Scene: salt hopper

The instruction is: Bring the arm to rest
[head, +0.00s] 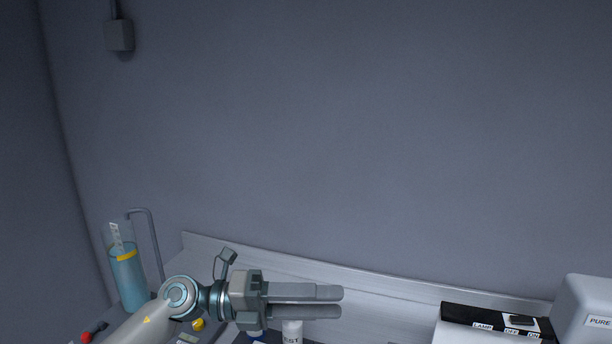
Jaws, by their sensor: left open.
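My left gripper (342,301) is at the bottom middle of the head view, with its arm coming in from the lower left. Its two grey fingers point right and stand slightly apart, with nothing seen between them. It is in front of the counter, above a white labelled container (292,332) that it partly hides. My right gripper is not in the view.
A blue cylinder (129,283) with a yellow band stands at the left by a bent pipe (153,240).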

